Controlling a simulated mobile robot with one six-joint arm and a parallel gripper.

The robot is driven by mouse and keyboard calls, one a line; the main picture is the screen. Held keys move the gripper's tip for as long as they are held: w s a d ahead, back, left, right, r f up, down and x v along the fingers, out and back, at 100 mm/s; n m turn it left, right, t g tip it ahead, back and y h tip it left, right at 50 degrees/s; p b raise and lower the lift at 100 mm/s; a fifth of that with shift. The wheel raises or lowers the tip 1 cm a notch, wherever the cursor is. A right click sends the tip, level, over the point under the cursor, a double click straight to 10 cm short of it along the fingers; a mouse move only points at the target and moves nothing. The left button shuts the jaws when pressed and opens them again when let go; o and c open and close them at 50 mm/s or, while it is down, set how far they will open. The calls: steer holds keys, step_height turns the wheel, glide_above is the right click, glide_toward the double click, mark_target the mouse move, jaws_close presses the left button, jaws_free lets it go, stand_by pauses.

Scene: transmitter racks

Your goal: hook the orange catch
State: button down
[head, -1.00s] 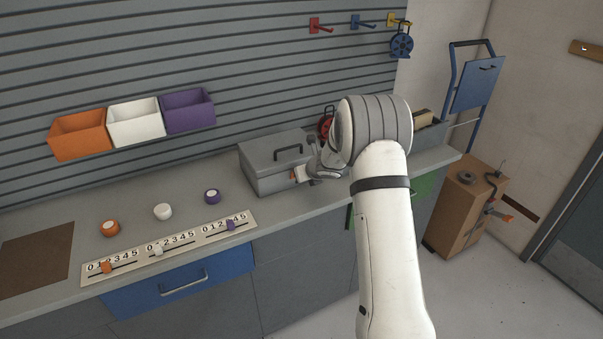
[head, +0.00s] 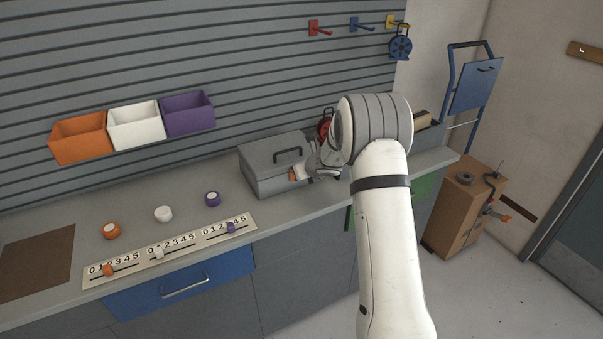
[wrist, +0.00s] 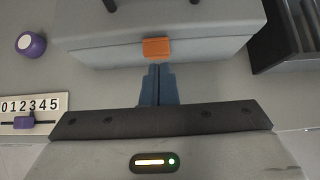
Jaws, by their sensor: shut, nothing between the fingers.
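The orange catch (wrist: 157,47) is on the front of the grey toolbox (wrist: 215,50), near the seam of its lid, in the wrist view. In the head view, the catch (head: 295,174) shows on the front of the toolbox (head: 265,180), just left of my wrist. My gripper (wrist: 158,68) is shut and empty, with its blue-grey fingers together. The fingertips are just below the catch in the wrist picture. I cannot tell whether they touch it.
The toolbox stands on the grey counter (head: 165,190) with its lid down. To its left are a purple knob (head: 212,198) and a numbered slider strip (head: 190,248). A dark open holder (wrist: 285,40) stands right of the box in the wrist view. The slatted wall is behind.

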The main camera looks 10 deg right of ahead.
step_height(320, 180, up, 10)
steer(key=s+p, duration=0.2)
steer(key=p, duration=0.4)
steer(key=shift+s+d+f+p, duration=0.15)
steer(key=shift+d+p, duration=0.2)
